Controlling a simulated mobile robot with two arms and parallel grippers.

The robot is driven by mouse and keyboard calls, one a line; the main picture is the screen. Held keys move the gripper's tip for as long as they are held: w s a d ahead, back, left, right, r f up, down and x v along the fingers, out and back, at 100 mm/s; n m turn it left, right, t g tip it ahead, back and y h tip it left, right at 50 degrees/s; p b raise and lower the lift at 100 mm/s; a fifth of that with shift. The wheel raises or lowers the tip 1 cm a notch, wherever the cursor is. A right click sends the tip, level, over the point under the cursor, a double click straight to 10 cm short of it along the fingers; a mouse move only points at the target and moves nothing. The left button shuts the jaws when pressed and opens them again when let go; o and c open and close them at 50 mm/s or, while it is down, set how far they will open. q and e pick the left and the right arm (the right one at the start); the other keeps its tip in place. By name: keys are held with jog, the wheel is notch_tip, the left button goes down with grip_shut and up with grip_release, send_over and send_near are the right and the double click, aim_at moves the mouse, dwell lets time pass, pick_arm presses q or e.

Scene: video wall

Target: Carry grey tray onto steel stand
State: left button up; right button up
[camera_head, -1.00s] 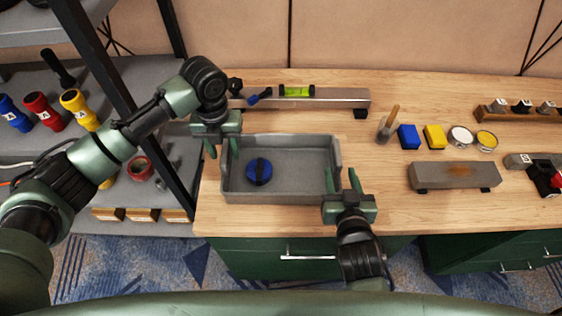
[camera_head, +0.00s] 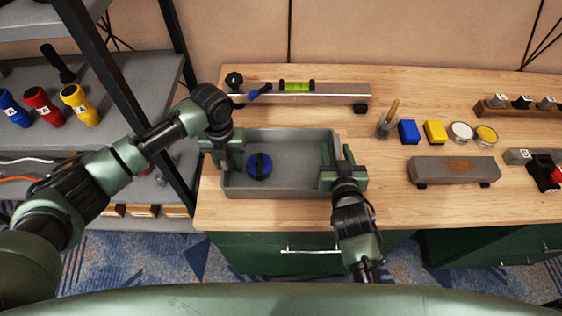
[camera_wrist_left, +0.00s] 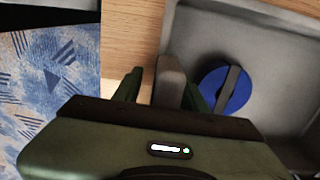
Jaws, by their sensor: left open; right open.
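The grey tray (camera_head: 298,160) rests on the wooden bench, with a round blue object (camera_head: 258,166) in its left part. My left gripper (camera_head: 222,150) is at the tray's left wall. In the left wrist view its open fingers (camera_wrist_left: 160,88) stand on either side of that wall, and the blue object (camera_wrist_left: 226,90) lies to the right. My right gripper (camera_head: 340,168) is open at the tray's right wall, its fingers apparently astride it; exact contact is hard to see. I cannot tell for sure which thing is the steel stand.
Behind the tray is a long metal bar (camera_head: 330,91) carrying a green level (camera_head: 297,86). A dark-framed shelf rack (camera_head: 140,92) stands left. To the right are a blue block (camera_head: 408,132), a yellow block (camera_head: 434,132) and a grey stone block (camera_head: 455,170).

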pick_arm(q)
grip_shut()
pick_arm(e)
grip_shut()
pick_arm(q)
jog(key=shift+r, duration=0.15)
pick_arm(e)
jog(key=shift+r, duration=0.1)
dwell(0.9)
